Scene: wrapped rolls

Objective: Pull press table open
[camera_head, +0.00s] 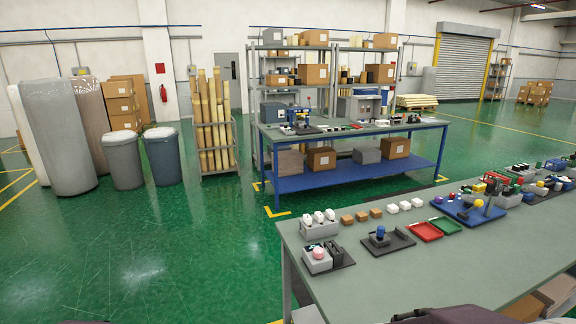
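A grey-topped workbench (335,258) fills the lower right. On it a small dark device with a blue knob (380,233) stands on a dark flat base (400,240). At its left corner is a grey block with a pink round top (318,252) beside a dark slotted part (336,252). A blue tray (470,216) farther right carries coloured balls and a grey upright post. I cannot tell which of these is the press table, or whether it is open. Neither of my grippers shows; only dark parts, probably mine, show at the bottom edge.
Red (425,231) and green (447,225) trays and several small white and brown blocks lie on the near bench. A blue-framed bench (350,180) stands behind. Wrapped rolls (55,138) and bins (124,160) are at left. The green floor at left is clear.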

